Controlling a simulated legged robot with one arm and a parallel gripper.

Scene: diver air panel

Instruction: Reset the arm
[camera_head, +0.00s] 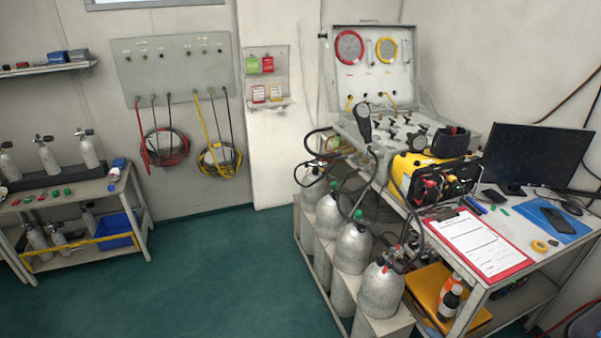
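My arm and my gripper do not show in the head camera view, so I cannot see the gripper's pose or whether it holds anything. The diver air panel (375,68) stands open on the bench at the right, with a red-rimmed gauge (349,47) and a yellow-rimmed gauge (387,50) in its upright lid. Several knobs sit on its lower face, and a black handset (364,122) stands at its front. A yellow and black unit (433,175) sits in front of the panel.
Several grey cylinders (353,247) stand in a rack along the bench's left side, with hoses above them. A clipboard (478,243) and a monitor (534,156) are on the bench. A shelf rack (70,198) with small cylinders is at the left. The green floor (210,275) between is clear.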

